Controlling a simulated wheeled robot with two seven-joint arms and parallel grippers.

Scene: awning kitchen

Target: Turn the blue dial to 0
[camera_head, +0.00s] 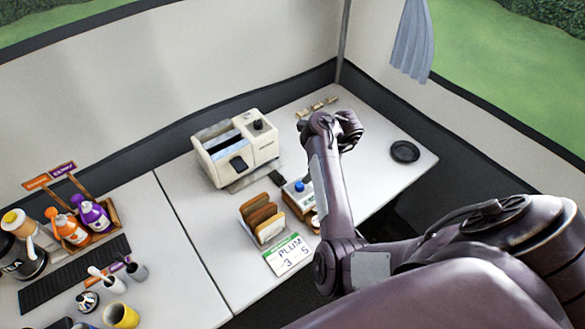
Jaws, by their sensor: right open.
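The blue dial (299,186) is a small blue knob on top of a box (296,203) with a pale top and brown sides. The box stands on the counter, left of my right forearm, which hides part of it. The dial's marks are too small to read. My right gripper (304,121) is open at the far end of my right arm, beyond the dial in the picture and apart from it. Its fingers are small and partly hidden by the wrist. My left gripper is not in view.
A white toaster (236,150) stands behind the dial box. A rack with brown slices (261,219) and a PLUM sign (288,254) are close to the box. A black round dish (405,151) lies at the right. Bottles (82,222) and cups (121,315) fill the left counter.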

